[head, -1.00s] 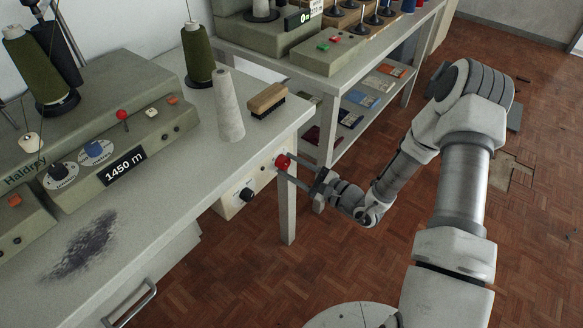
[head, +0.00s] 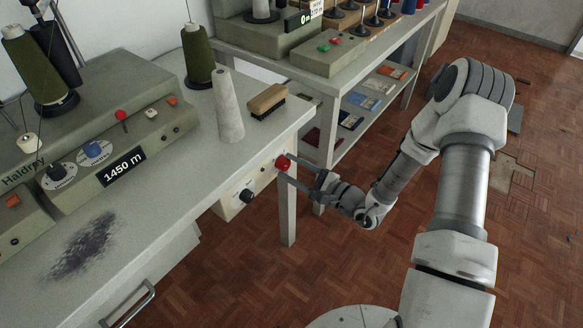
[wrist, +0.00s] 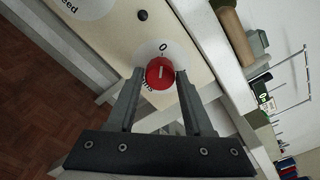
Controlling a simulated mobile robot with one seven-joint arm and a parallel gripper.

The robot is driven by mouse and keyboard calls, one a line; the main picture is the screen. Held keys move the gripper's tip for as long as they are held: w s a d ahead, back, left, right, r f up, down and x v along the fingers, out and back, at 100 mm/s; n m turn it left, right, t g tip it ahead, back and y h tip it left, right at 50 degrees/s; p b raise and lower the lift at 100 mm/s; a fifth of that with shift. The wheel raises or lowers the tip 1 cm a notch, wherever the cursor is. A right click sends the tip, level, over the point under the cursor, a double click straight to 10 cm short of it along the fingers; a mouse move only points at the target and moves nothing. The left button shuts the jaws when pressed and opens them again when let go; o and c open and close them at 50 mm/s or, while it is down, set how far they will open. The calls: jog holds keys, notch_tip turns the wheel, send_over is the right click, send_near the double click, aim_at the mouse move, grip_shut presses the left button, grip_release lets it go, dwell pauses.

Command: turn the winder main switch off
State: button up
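The winder main switch is a round red knob (head: 283,162) on the pale panel (head: 236,203) under the bench's right end. In the wrist view the red knob (wrist: 160,74) carries a short white mark, with a "0" printed on the plate above it and partly hidden lettering below. My gripper (head: 297,172) reaches it from the right. In the wrist view my gripper's (wrist: 160,78) two fingers stand on either side of the knob, with what looks like a narrow gap at each side. My gripper looks open around the knob, not clamped.
A black knob (head: 246,196) sits left of the switch on the same panel. A bench leg (head: 288,215) stands just below the gripper. A brush (head: 267,102) and pale cone (head: 229,108) stand on the bench above. A shelved table (head: 325,88) is behind.

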jog(key=o, duration=0.3)
jog(key=p+v, duration=0.3)
jog(key=v, duration=1.4)
jog(key=shift+d, duration=0.2)
jog(key=shift+s+r, duration=0.1)
